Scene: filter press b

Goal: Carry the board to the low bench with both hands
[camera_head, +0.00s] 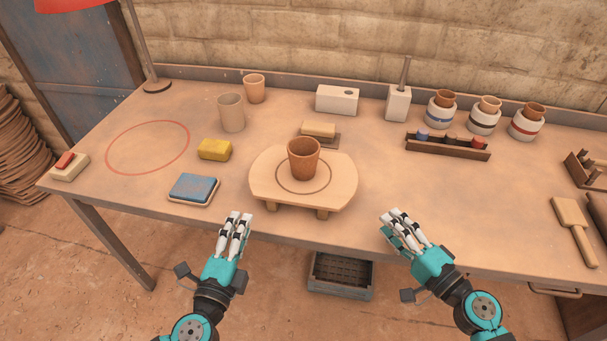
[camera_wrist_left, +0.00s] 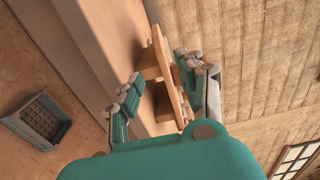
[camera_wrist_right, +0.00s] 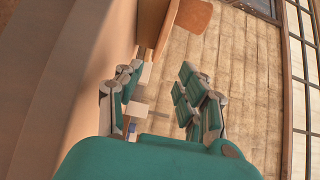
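The board (camera_head: 265,187) is a pale round wooden slab with two cut sides, raised on short feet near the table's front edge. A brown cup (camera_head: 303,160) stands upright on it, inside a drawn ring. My left gripper (camera_head: 236,218) is open and empty, in front of the board's left side and apart from it. In the left wrist view the board (camera_wrist_left: 164,65) shows edge-on beyond the open fingers. My right gripper (camera_head: 396,217) is open and empty, to the right of the board and in front of the table edge. I cannot make out a low bench.
A blue pad (camera_head: 193,188) and a yellow block (camera_head: 214,150) lie left of the board. A red ring (camera_head: 147,147) marks bare tabletop farther left. A rack (camera_head: 447,146) and several jars stand behind right. A grey crate (camera_head: 340,274) sits on the floor below.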

